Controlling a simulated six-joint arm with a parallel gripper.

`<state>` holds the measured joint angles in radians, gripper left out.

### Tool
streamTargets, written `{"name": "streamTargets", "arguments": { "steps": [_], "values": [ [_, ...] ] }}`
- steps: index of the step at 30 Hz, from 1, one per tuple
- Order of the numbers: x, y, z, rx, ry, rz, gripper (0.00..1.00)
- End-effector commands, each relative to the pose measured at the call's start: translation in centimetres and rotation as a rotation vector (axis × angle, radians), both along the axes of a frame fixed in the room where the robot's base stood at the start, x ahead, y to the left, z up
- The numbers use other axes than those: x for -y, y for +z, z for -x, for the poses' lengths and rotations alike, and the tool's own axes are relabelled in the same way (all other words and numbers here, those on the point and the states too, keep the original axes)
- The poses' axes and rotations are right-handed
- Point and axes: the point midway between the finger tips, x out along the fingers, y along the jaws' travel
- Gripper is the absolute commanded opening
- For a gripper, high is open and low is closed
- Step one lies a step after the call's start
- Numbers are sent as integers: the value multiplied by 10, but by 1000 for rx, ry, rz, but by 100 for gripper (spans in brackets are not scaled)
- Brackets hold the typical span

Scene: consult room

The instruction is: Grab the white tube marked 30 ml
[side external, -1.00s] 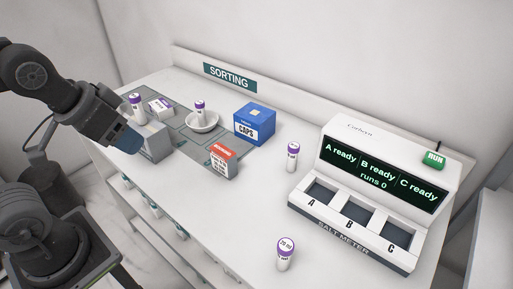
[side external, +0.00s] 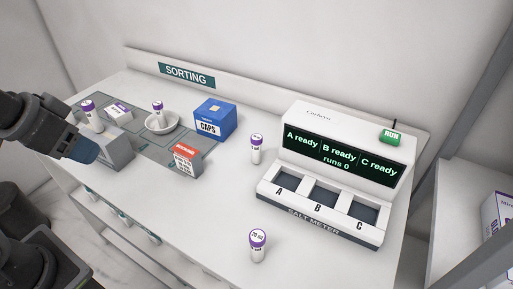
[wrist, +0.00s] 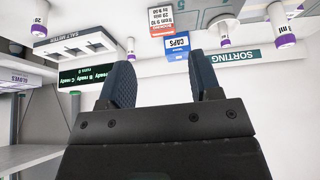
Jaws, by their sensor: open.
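Several white tubes with purple caps stand about the white counter. Another stands left of the salt meter (side external: 257,150), one in a white bowl (side external: 160,124), and one at the far left (side external: 88,108) by a grey block. I cannot read a 30 ml mark for certain on any of them. My gripper (wrist: 162,65) is open and empty between its two dark fingers. In the side view its blue-grey tip (side external: 83,150) is at the left, beside the grey block (side external: 115,150), with no tube in it.
The salt meter (side external: 318,212) has empty-looking slots A, B, C and a green RUN button (side external: 391,137). A blue CAPS box (side external: 214,121) and a red-and-white box (side external: 184,161) stand on or near the grey sorting mat (side external: 140,147). The counter's front middle is mostly clear.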

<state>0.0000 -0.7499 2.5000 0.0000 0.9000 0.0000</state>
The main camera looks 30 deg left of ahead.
Motion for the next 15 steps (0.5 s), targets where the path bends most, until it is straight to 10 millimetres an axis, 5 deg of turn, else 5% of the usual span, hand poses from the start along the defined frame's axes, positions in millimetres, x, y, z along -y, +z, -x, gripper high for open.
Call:
{"name": "streamTargets", "arguments": {
  "steps": [10, 15],
  "values": [
    [1, 3, -5, -5, 7, 2, 63],
    [8, 21, -40, -42, 60, 16, 63]
  ]
}}
